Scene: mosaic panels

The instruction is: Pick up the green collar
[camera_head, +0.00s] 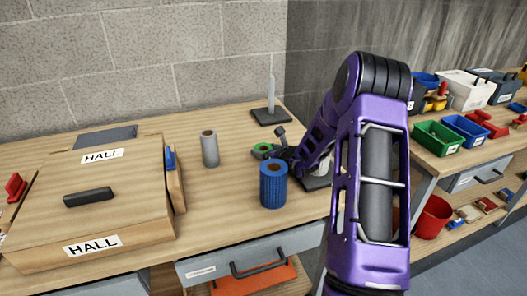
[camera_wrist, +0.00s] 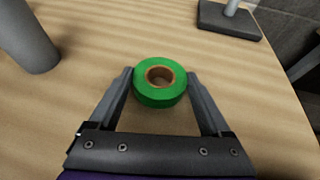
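The green collar (camera_head: 262,152) is a short green ring with a brown inner core. It lies flat on the wooden bench in the head view, partly hidden by my gripper (camera_head: 281,149). In the wrist view the green collar (camera_wrist: 160,98) sits at the fingertips of my gripper (camera_wrist: 160,76), with one finger on each side. The fingers are spread wide and look open. I cannot tell whether either fingertip touches the ring.
A grey cylinder (camera_head: 210,150) stands left of the collar, and a blue ribbed cylinder (camera_head: 273,186) stands in front. A dark base with an upright post (camera_head: 270,100) is behind. A wooden box marked HALL (camera_head: 130,195) fills the left. Coloured bins (camera_head: 437,139) stand on the right bench.

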